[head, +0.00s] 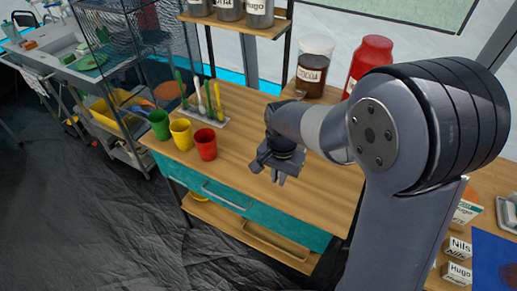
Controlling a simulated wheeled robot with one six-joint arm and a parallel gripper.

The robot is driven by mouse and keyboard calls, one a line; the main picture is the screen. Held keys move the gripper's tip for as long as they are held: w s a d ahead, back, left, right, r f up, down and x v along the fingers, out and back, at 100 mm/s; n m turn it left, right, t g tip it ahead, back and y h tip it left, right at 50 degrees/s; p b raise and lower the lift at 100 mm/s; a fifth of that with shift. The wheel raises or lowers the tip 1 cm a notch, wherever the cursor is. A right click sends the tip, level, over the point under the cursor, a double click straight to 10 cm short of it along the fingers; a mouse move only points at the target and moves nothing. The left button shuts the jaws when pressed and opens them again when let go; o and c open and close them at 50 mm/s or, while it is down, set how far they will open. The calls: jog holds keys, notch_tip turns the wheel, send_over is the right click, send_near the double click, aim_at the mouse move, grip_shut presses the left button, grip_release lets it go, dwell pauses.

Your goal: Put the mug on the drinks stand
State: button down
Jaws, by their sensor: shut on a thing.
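My gripper (276,178) points down over the wooden top (318,196) of a cabinet with a teal drawer, to the right of the cups. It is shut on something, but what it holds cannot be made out. A red mug-like cup (205,145), a yellow one (181,134) and a green one (159,125) stand in a row at the left edge of the wooden top, apart from my gripper. Which mug or which surface the task names is not clear from this view; no label marks a drinks stand.
A rack with upright green, white and yellow sticks (208,119) stands behind the cups. A cocoa jar (314,68) and a red-lidded jar (369,62) stand at the back. A shelf (238,22) holds labelled canisters. Small labelled boxes (458,259) are at the lower right.

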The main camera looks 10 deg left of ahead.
aim_at(276, 202)
notch_tip(276, 202, down, 10)
jog(key=shift+r, duration=0.25)
jog(key=shift+f, duration=0.1)
jog(key=shift+f, duration=0.15)
jog(key=c, duration=1.5)
grip_release()
notch_tip(276, 202, up, 12)
jog(key=shift+s+r, duration=0.1)
jog(key=shift+r, duration=0.15)
jog(key=shift+f, duration=0.1)
